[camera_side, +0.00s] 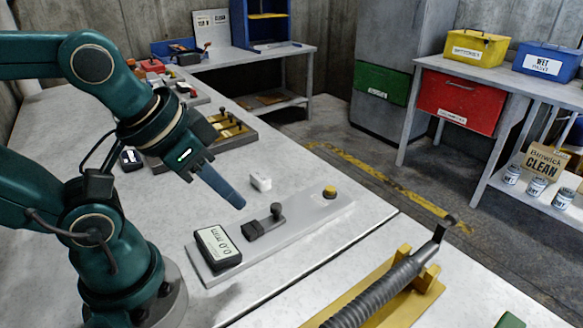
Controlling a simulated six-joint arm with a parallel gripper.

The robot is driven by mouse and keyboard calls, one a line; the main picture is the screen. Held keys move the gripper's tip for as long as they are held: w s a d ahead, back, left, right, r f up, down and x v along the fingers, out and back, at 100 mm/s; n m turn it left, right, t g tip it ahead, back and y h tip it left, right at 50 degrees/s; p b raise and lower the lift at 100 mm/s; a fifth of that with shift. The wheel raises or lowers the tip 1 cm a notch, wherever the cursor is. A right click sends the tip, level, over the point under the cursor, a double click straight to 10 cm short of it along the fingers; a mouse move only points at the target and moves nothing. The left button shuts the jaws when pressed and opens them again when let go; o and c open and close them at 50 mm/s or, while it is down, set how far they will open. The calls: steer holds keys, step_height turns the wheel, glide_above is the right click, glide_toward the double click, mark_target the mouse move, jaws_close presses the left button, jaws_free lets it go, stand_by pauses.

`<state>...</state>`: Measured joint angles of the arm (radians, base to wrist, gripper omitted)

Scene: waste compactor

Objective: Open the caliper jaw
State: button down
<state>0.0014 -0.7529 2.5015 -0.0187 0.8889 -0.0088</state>
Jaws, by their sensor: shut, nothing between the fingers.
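The caliper fixture is a long grey plate (315,212) on the table. At its near left end is a display (218,248) that reads 0.0 mm. A dark sliding jaw block with an upright round knob (277,211) sits near the plate's middle. A yellow-topped button (329,191) stands at the far right end. My gripper (240,203) is shut and empty. Its blue-grey fingers point down and to the right, and in this view their tip is just left of and above the knob. I see no contact, but the height gap is hard to tell.
A small white block (261,182) lies beyond the plate, near my fingertips. A ribbed dark cylinder with a handle (385,290) rests on a yellow stand in front, across a table seam. Panels with levers and buttons (222,130) stand behind my gripper.

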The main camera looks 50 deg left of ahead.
steer(key=shift+s+a+f, duration=0.1)
steer(key=shift+s+a, duration=0.05)
steer(key=shift+a, duration=0.05)
